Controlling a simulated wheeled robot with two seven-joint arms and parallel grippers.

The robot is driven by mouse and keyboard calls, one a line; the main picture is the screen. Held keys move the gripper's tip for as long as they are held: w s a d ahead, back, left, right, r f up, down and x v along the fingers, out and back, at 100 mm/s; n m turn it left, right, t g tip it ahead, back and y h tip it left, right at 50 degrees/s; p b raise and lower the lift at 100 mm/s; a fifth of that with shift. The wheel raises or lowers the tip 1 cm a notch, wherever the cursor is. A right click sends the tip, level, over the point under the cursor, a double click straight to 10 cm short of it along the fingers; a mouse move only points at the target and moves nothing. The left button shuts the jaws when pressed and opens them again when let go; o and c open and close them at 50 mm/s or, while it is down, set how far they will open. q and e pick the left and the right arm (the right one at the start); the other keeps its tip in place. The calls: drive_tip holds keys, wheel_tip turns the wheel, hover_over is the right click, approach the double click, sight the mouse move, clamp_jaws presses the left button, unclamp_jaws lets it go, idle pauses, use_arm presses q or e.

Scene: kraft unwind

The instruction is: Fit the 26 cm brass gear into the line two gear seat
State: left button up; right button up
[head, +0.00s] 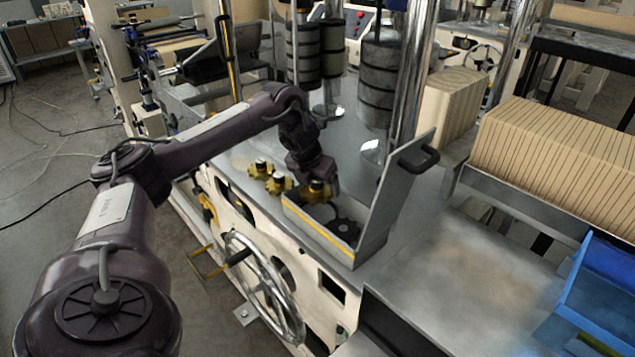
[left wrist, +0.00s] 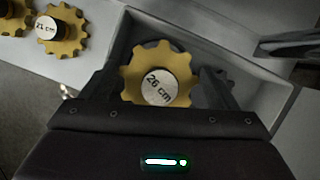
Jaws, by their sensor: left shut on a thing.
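The brass gear marked 26 cm (left wrist: 160,84) sits between the fingers of my left gripper (left wrist: 158,88), which is shut on it. In the head view the gear (head: 317,193) is under my left gripper (head: 314,180), over the left end of an open grey box (head: 370,247) with a yellow front edge. I cannot tell how high the brass gear is above the box floor. My right gripper is out of view.
A brass gear marked 21 cm (left wrist: 62,30) and another brass gear (head: 260,168) stand on the machine top left of the box. The box's raised lid (head: 404,190) has a dark handle. A handwheel (head: 264,287) is below. Bare deck (head: 450,280) lies right.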

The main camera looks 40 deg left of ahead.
sight(318, 195)
use_arm(q)
drive_tip(key=shift+w+f+b, duration=0.1)
drive_tip(key=shift+f+b, duration=1)
drive_tip(key=shift+f, duration=0.25)
drive_tip(key=shift+f+b, duration=0.65)
drive_tip(key=shift+f, duration=0.05)
drive_tip(key=shift+f+b, duration=0.7)
drive_tip(key=shift+f, duration=0.55)
drive_tip(key=o, duration=1.2)
drive_tip(key=shift+d, duration=0.1)
drive_tip(key=b+v, duration=0.1)
drive_tip(key=v, duration=0.3)
drive_tip(key=shift+r, duration=0.25)
drive_tip(key=p+v, duration=0.1)
drive_tip(key=v, duration=0.2)
drive_tip(key=shift+f, duration=0.1)
drive_tip(key=shift+s+d+r+p, duration=0.1)
drive_tip(key=shift+s+r+p, duration=0.15)
drive_tip(key=shift+p, duration=0.15)
